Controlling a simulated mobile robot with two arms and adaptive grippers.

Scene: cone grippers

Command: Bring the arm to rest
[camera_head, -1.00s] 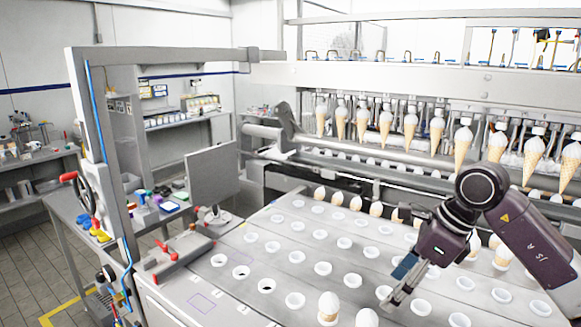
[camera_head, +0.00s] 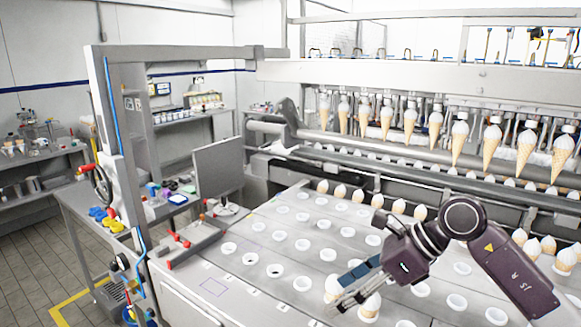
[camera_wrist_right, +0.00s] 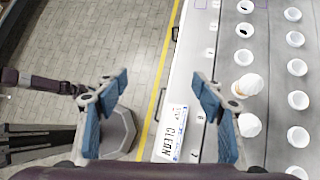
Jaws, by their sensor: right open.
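My right gripper (camera_head: 350,287) is open, with blue-padded fingers pointing left over the front of the cone conveyor. Its arm comes in from the right. In the right wrist view its two fingers (camera_wrist_right: 160,82) are spread apart with nothing between them. In the head view, two white-topped cones, one of them a near cone (camera_head: 371,303), show close to the fingers; whether they touch cannot be told. In the wrist view the two cones (camera_wrist_right: 249,84) stand in holders right of the right finger. My left gripper is not seen.
The grey conveyor plate (camera_head: 240,262) has rows of mostly empty white holders. Cones hang in a row (camera_head: 410,122) at the machine behind. A side table (camera_head: 75,200) and a metal post (camera_head: 105,130) stand left. Tiled floor (camera_wrist_right: 100,30) lies open beside the conveyor.

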